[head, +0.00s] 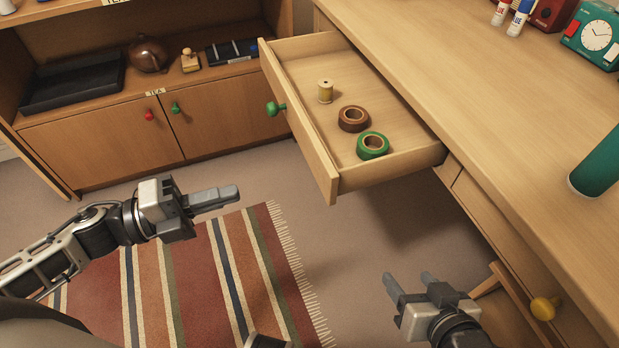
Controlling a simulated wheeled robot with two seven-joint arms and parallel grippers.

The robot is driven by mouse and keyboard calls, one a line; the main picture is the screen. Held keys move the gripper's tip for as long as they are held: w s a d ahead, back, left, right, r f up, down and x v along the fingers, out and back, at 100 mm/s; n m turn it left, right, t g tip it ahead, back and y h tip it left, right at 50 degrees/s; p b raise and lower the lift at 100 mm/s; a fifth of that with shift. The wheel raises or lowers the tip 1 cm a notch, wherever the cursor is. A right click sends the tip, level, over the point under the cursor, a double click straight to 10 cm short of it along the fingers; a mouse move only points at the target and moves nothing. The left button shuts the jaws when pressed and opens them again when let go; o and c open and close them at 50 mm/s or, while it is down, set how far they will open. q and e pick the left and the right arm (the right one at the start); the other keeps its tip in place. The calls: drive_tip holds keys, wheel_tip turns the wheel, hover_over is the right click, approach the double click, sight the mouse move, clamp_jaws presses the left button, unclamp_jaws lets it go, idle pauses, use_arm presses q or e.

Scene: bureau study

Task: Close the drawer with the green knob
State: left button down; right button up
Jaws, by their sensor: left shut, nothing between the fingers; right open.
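The drawer (330,187) with a green knob (274,108) on its front stands pulled out of the wooden desk (500,110). Inside it are a thread spool (325,91), a brown tape roll (353,119) and a green tape roll (372,146). My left gripper (238,193) is shut and empty, below and left of the drawer front in the picture, apart from it. My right gripper (408,280) is open and empty, below the drawer in the picture, near the desk's front.
Another desk drawer has a yellow knob (543,308). A wooden cabinet (90,150) at the back left has a red knob (149,115) and a green knob (175,107) on its doors. A striped rug (190,280) lies on the floor.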

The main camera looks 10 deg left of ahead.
use_arm(q)
drive_tip(key=f, duration=0.1)
drive_tip(key=b, duration=0.1)
approach(325, 171)
drive_tip(key=x, duration=0.5)
drive_tip(key=shift+w+d, duration=0.1)
drive_tip(key=shift+w, duration=0.1)
drive_tip(key=shift+x, duration=0.75)
use_arm(e)
drive_tip(key=shift+w+a+f+g, duration=0.1)
drive_tip(key=shift+a+f+g, duration=0.05)
drive_tip(key=shift+f, duration=0.45)
drive_tip(key=shift+w+a+f+g, duration=0.1)
drive_tip(key=shift+a+f+g, duration=0.05)
drive_tip(key=shift+f, duration=0.4)
use_arm(q)
drive_tip(key=shift+f, duration=0.1)
